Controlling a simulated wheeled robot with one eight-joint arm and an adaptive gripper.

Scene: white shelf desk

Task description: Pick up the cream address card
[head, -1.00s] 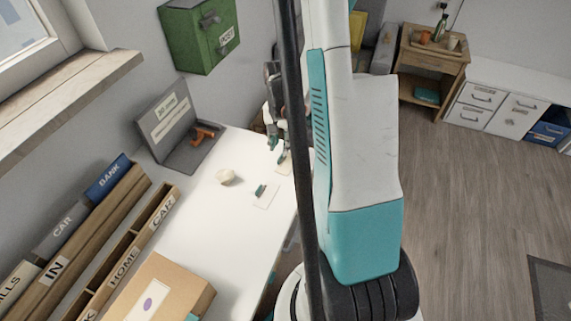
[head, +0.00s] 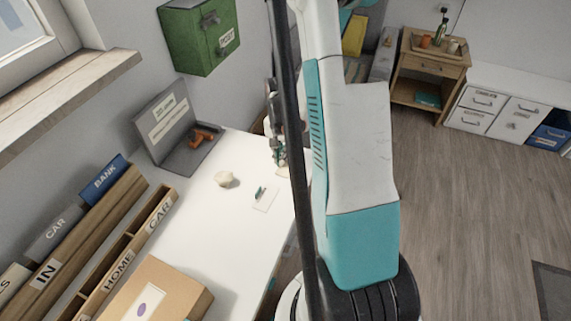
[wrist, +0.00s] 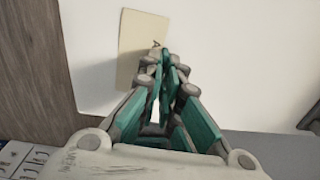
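The cream address card (wrist: 138,48) lies on the white desk in the wrist view, with a small dark mark at its right edge. My gripper (wrist: 165,60) has its grey and teal fingers drawn together at the tips, over the card's lower right side. I cannot tell whether anything is pinched between the tips. In the head view my gripper (head: 279,158) is low over the desk's right edge, partly behind a dark pole. Only a sliver of the cream card (head: 283,173) shows below it there.
A paler card (head: 265,200) with a teal piece on it and a lumpy cream object (head: 224,179) lie to the left. A grey box (head: 165,140) with an orange item stands behind. Wooden sorters (head: 110,270) and a cardboard box (head: 165,290) fill the desk's left side.

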